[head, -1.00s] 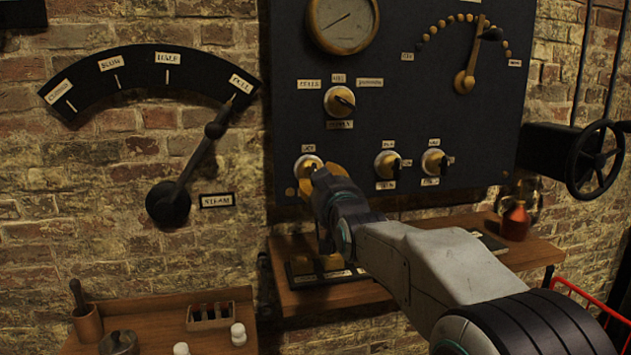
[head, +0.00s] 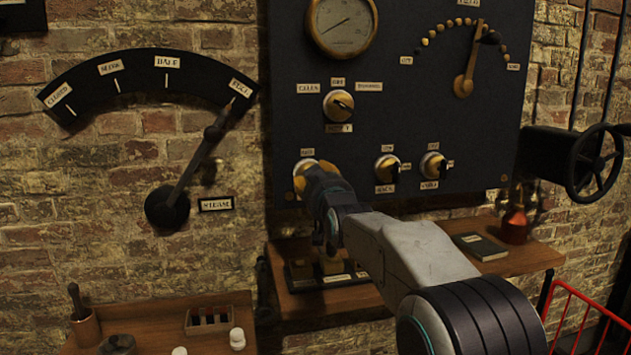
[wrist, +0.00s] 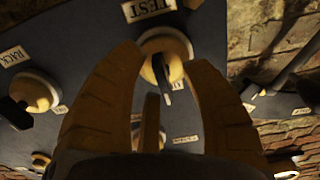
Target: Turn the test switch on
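The test switch (wrist: 160,45) is a brass round knob with a dark lever on a pale disc. It shows between my fingertips in the wrist view, beside an upside-down TEST label (wrist: 148,8). In the head view the test switch (head: 304,165) is at the lower left of the dark panel, mostly hidden behind my gripper (head: 312,182). In the wrist view the fingers of my gripper (wrist: 165,62) are spread, one on each side of the knob. I cannot tell whether they touch it. The lever points down in the wrist view.
The rack switch (head: 386,167) and another similar switch (head: 433,165) are to the right on the panel (head: 400,110). A larger selector (head: 339,104) is above. A steam lever (head: 190,175) is left.

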